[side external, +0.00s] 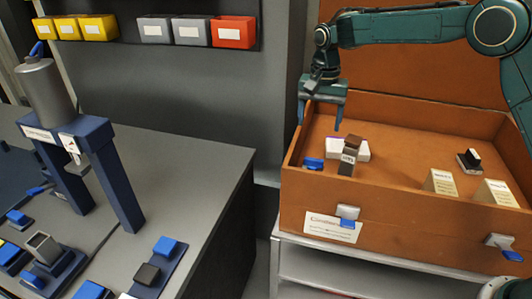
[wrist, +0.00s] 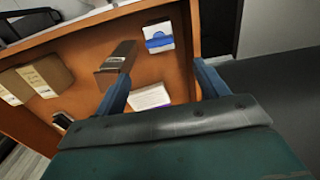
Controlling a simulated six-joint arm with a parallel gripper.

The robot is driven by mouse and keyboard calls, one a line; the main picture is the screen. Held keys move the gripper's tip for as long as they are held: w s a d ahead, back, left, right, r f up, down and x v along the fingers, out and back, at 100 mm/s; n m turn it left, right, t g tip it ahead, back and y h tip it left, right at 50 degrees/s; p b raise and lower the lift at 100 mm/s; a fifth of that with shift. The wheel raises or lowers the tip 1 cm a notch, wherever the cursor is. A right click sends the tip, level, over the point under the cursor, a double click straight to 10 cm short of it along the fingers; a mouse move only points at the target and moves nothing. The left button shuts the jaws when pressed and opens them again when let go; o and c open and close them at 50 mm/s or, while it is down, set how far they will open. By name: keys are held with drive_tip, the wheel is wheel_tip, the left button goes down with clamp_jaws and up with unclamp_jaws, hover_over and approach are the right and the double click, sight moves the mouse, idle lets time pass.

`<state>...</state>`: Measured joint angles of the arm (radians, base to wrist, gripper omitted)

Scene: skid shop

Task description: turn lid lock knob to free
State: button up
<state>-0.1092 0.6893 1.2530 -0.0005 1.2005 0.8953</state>
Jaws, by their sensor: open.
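The brown crate (side external: 400,218) stands with its lid (side external: 405,60) raised at the back. A blue piece on a pale plate (side external: 313,164) sits inside near the left wall. It also shows in the wrist view (wrist: 158,40), ahead of the fingers. Two pale latches with blue ends are on the front wall, one left (side external: 347,214) and one right (side external: 500,242). I cannot tell which of these blue pieces is the lock knob, nor its setting. My gripper (side external: 321,116) is open and empty, pointing down above the crate's left end. It shows in the wrist view (wrist: 162,75), touching nothing visible.
Cream boxes (side external: 441,183) and a black piece (side external: 470,160) sit right. A workbench (side external: 185,150) with a blue press stands left, separated by a gap.

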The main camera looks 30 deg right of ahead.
sight(313, 163)
wheel_tip(313, 163, down, 12)
drive_tip(key=shift+r, duration=0.2)
idle(0.4)
drive_tip(key=shift+c, duration=0.2)
drive_tip(key=c, duration=0.9)
